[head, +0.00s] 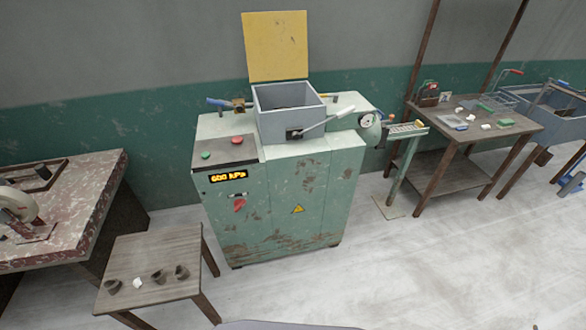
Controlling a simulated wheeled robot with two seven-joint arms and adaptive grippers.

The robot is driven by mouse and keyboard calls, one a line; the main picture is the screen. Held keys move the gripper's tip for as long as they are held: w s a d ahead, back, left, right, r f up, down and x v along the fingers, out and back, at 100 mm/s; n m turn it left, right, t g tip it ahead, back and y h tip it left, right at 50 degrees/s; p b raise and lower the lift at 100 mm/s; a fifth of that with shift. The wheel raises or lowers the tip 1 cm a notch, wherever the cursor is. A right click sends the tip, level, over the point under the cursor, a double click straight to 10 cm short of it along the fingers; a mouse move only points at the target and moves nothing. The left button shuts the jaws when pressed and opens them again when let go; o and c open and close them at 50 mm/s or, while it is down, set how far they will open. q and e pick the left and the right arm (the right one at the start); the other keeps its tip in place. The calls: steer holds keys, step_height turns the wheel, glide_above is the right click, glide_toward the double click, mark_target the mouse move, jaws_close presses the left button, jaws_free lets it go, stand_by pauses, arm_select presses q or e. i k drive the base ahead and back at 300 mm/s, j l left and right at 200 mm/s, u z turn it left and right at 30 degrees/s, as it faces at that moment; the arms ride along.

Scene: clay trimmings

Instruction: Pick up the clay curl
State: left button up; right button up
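Several small pieces lie on a low wooden stool (160,254) at the lower left. Three are dark grey-brown and curled or cup-shaped: one at the left (113,286), one near the middle (158,276) and one at the right (181,271). They look like clay curls, but I cannot tell which one the task means. A small white lump (138,283) lies between the left and middle dark pieces. Neither of my grippers is in view.
A worn green machine (285,195) with an open grey hopper (288,112) and a "600 kPa" display (229,176) stands behind the stool. A reddish table (85,195) is at left. A wooden table (478,120) with small items is at right. The pale floor in front is clear.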

mark_target(162, 280)
steer(key=u, duration=1.75)
